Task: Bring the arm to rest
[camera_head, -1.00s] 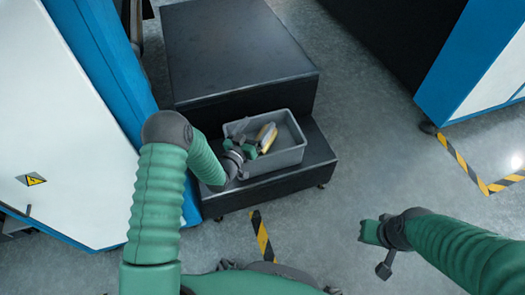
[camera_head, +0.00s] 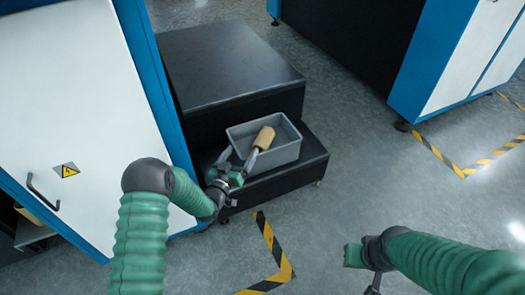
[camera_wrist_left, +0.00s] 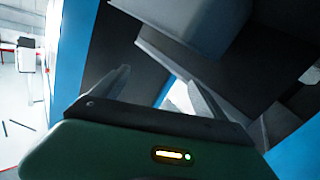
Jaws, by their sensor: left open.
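My left gripper (camera_head: 238,157) is open, with its two fingers spread over the near left edge of the grey bin. In the left wrist view its fingers (camera_wrist_left: 155,95) stand apart with nothing held between them. A tan roll (camera_head: 264,137) lies tilted in the bin, close to the right fingertip; I cannot tell whether they touch. My right gripper (camera_head: 362,262) is low at the right, over bare floor and away from the bin. Its fingers are too unclear to tell open from shut.
The grey bin (camera_head: 292,152) stands on the low front step of a black stepped platform (camera_head: 230,62). A white and blue cabinet (camera_head: 75,110) stands close on the left, another machine (camera_head: 445,65) at upper right. Striped tape (camera_head: 270,243) marks the floor. Floor between the arms is clear.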

